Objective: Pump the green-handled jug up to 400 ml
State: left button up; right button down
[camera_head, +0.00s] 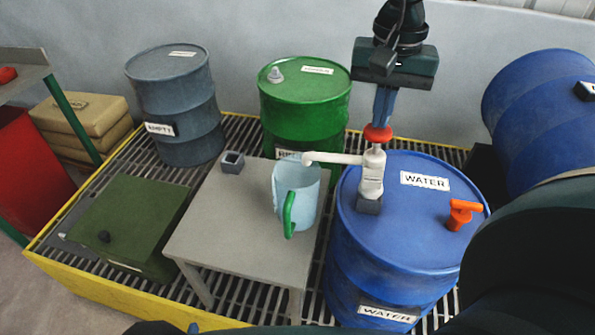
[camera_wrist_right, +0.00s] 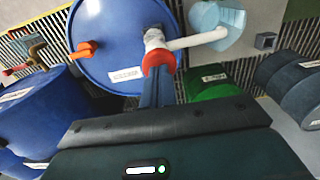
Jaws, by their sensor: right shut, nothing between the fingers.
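The pale blue jug (camera_head: 308,205) with a green handle (camera_head: 289,216) stands upright on a small grey table. I cannot read its level or marks. A white hand pump (camera_head: 372,170) with a red top (camera_head: 377,134) stands on the blue WATER drum (camera_head: 405,232). Its spout (camera_head: 335,158) reaches left over the jug's rim. My right gripper (camera_head: 381,122) points down, shut and empty, its fingertips at the red top; I cannot tell whether they press it. In the right wrist view the fingers (camera_wrist_right: 156,82) meet the red top, and the jug (camera_wrist_right: 217,28) shows beyond the spout.
The grey table (camera_head: 230,225) also holds a small grey block (camera_head: 232,162). An orange valve (camera_head: 462,214) sits on the WATER drum. A green drum (camera_head: 305,105), a grey EMPTY drum (camera_head: 172,105) and a green box (camera_head: 125,225) stand around on the yellow-edged grating. Another blue drum (camera_head: 535,110) lies at right.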

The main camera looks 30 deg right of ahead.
aim_at(378, 131)
jog(key=shift+f+b, duration=1.45)
jog(key=shift+f, duration=0.35)
jog(key=shift+r, duration=0.1)
jog(key=shift+r+p, duration=1.75)
jog(key=shift+r, duration=0.5)
jog(key=shift+f, duration=0.1)
jog(key=shift+f+b, duration=2.15)
jog(key=shift+f, duration=0.2)
jog(key=shift+r+p, duration=1.8)
jog(key=shift+r, duration=0.65)
jog(key=shift+f, duration=0.15)
